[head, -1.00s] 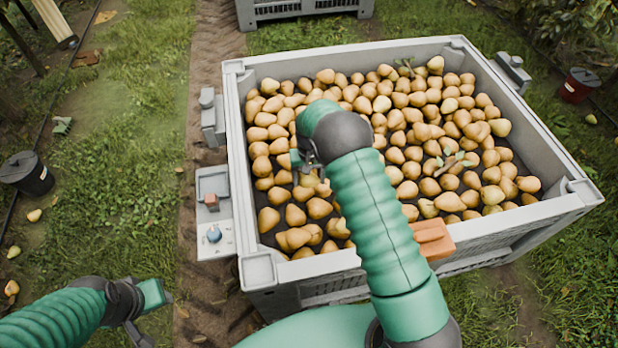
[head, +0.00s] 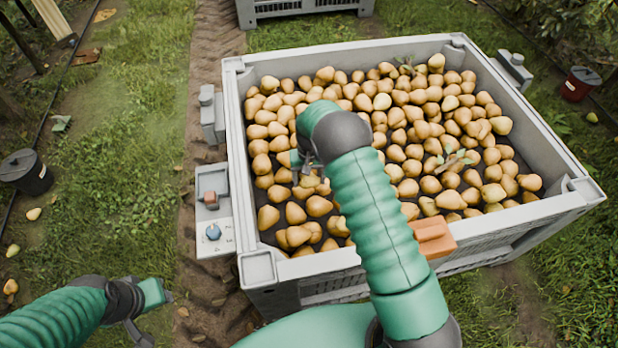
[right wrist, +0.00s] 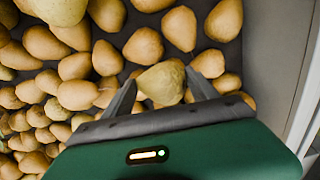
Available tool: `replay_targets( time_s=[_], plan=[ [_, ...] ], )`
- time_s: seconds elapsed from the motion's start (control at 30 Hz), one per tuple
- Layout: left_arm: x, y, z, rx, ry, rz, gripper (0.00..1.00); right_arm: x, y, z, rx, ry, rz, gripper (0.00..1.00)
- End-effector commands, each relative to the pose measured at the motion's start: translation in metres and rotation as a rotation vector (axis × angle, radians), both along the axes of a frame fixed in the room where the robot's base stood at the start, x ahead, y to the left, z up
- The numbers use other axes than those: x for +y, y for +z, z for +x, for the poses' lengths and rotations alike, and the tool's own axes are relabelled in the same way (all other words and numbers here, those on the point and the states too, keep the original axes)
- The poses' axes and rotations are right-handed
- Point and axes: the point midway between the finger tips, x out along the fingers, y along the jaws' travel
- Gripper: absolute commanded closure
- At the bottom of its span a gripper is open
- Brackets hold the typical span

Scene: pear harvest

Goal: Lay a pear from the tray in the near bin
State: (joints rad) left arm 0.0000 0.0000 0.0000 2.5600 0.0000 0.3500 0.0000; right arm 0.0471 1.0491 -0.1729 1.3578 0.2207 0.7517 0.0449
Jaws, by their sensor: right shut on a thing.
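The near bin (head: 240,130) is a large grey crate with a layer of pears over its dark floor. My right gripper (head: 307,172) is inside the bin's outline, low over the pears at its left part. In the right wrist view my right gripper (right wrist: 160,90) is shut on a yellow-green pear (right wrist: 162,80), held between its two grey fingers. Whether this pear touches those below I cannot tell. A small grey tray (head: 211,172) is at the bin's left side, with a brownish block in it and no pear visible. My left gripper (head: 160,295) is at the lower left, over grass, its jaws unclear.
An orange block (head: 433,238) sits at the bin's near rim. A second grey bin (head: 300,8) stands at the far edge. A black bucket (head: 27,173) is on the left grass and a red bucket (head: 580,84) at the right. Bin walls surround my right gripper.

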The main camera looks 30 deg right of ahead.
Motion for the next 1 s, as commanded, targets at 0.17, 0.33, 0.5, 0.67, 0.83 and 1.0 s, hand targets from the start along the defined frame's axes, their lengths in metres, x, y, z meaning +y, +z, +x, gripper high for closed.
replay_targets(
  time_s=[0.17,0.33,0.5,0.67,0.83,1.0],
  plan=[
    [0.000,-0.002,0.000,0.000,0.000,0.000,0.64,0.000,-0.003,0.000,0.000,0.000,0.000,0.77],
    [0.000,-0.003,0.000,0.000,0.000,0.000,0.64,0.000,-0.006,0.000,0.000,0.000,0.000,0.77],
    [0.000,-0.005,0.000,0.000,0.000,0.000,0.64,0.000,-0.008,0.000,0.000,0.000,0.000,0.77],
    [0.000,-0.006,0.000,0.000,0.000,0.000,0.64,0.000,-0.011,0.000,0.000,0.000,0.000,0.77],
    [0.000,-0.007,0.000,0.000,0.000,0.000,0.64,0.000,-0.013,0.000,0.001,0.000,0.000,0.77],
    [0.000,-0.009,0.000,0.000,0.000,0.000,0.64,0.000,-0.016,0.000,0.000,0.000,0.000,0.77]
  ],
)
